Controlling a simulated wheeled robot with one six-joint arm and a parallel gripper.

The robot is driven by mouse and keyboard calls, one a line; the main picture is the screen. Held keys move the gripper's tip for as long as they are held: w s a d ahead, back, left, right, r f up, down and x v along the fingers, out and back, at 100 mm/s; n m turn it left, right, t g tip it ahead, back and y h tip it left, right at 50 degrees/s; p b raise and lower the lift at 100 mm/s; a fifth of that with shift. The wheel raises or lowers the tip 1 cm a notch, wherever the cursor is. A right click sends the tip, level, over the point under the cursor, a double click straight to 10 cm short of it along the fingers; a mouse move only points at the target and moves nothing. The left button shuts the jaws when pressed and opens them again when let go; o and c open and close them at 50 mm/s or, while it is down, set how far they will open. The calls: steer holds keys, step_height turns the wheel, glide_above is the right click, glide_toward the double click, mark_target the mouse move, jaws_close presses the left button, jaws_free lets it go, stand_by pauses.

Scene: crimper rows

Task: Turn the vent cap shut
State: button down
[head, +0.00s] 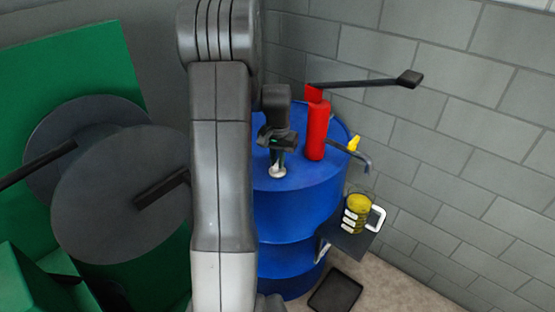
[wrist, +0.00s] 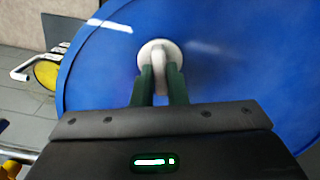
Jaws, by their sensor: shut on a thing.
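The vent cap (wrist: 151,46) is a small pale round disc with a raised grip across it, set on top of a blue drum (wrist: 230,90). In the head view the cap (head: 277,171) shows on the drum (head: 300,208), near the near side of its top. My gripper (wrist: 158,78) is shut on the cap's raised grip, with one dark green finger on each side. In the head view my gripper (head: 278,160) points down at the cap from above. The fingers hide part of the cap's lower edge in the wrist view.
A red pump (head: 316,130) with a long black lever (head: 368,82) stands on the drum, close right of my gripper. A yellow-handled tap (head: 354,143) is at the drum's right edge. Green machinery (head: 90,60) stands left.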

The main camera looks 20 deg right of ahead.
steer(key=shift+m, duration=1.9)
steer(key=c, duration=1.4)
jaws_free()
steer(key=shift+c, duration=0.2)
step_height(320, 180, up, 14)
steer(key=shift+b, duration=0.3)
